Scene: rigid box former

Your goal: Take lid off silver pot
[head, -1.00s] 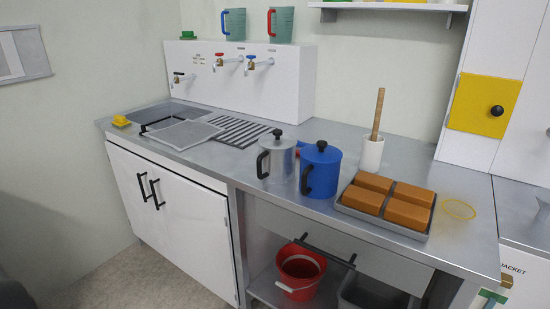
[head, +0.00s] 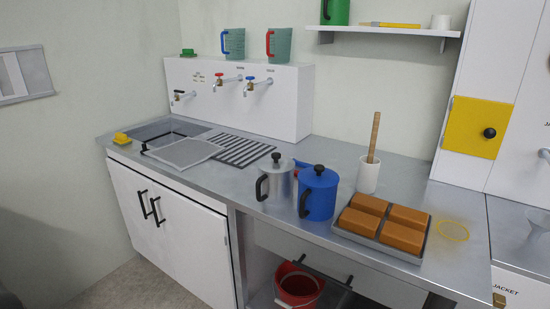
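The silver pot (head: 279,186) stands upright on the metal counter, left of a blue pot. Its black handle points to the left. Its lid (head: 276,160), with a black knob, sits on top of the pot. The blue pot (head: 319,198) stands close beside it, a little nearer to me, also with a black knob on top. Neither of my grippers shows in the head view.
A tray of brown blocks (head: 366,245) and a white holder with a wooden handle (head: 368,176) stand to the right. A striped drainer (head: 244,150) and sink (head: 165,130) are to the left. A red bucket (head: 298,287) is below. Bare counter (head: 225,180) lies left of the silver pot.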

